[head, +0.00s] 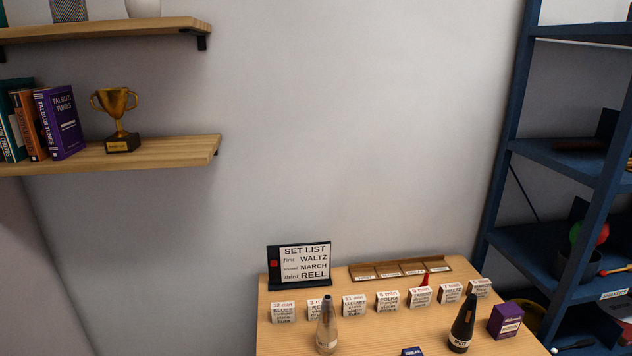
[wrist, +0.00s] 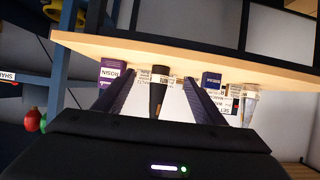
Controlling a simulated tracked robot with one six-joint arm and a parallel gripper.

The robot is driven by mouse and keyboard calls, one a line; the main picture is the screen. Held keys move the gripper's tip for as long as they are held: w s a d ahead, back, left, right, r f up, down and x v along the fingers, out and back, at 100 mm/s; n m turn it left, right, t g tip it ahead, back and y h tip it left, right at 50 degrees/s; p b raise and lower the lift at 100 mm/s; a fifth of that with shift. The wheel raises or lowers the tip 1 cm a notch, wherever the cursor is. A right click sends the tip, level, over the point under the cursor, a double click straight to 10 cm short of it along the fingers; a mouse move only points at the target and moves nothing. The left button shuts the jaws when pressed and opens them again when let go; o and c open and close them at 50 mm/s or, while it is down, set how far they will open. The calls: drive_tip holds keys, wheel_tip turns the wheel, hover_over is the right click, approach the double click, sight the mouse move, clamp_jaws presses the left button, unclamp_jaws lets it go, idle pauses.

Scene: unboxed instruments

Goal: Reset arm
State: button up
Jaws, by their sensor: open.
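My gripper (wrist: 158,80) shows only in the wrist view. Its two dark fingers are spread apart with nothing held between them. The wrist picture looks upside down, with the wooden table (wrist: 150,48) across the top. A black cone-shaped mute (wrist: 158,97) appears between the fingers, but beyond them. A purple rosin box (wrist: 114,72) is beside the left finger and a small dark blue box (wrist: 211,80) beside the right one. In the head view no part of my arm shows over the table (head: 285,340).
On the table stand a set list sign (head: 300,265), a row of several cards (head: 388,300), a wooden rack (head: 385,277), a pale mute (head: 327,328) and the black mute (head: 462,325). Blue shelving (head: 560,160) is at right. Wall shelves (head: 170,152) hold books and a trophy (head: 119,115).

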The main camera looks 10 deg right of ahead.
drive_tip(key=s+d+f+m+g+h, duration=0.2)
drive_tip(key=s+d+f+g, duration=0.25)
drive_tip(key=s+f, duration=0.2)
drive_tip(key=s+d+r+m+g+h, duration=0.2)
drive_tip(key=s+g, duration=0.2)
drive_tip(key=g, duration=0.1)
drive_tip(key=w+a+r+n+y, duration=0.1)
drive_tip(key=a+r, duration=0.9)
drive_tip(key=a, duration=0.3)
drive_tip(key=w+a+r+n+t+y, duration=0.1)
drive_tip(key=w+a+r, duration=0.1)
drive_tip(key=a+r, duration=0.8)
drive_tip(key=w+a+r+n+t+y, duration=0.1)
drive_tip(key=w+a+r+y, duration=0.1)
drive_tip(key=a+r, duration=0.8)
drive_tip(key=a, duration=0.7)
drive_tip(key=shift+a+n, duration=0.25)
drive_tip(key=shift+n, duration=0.15)
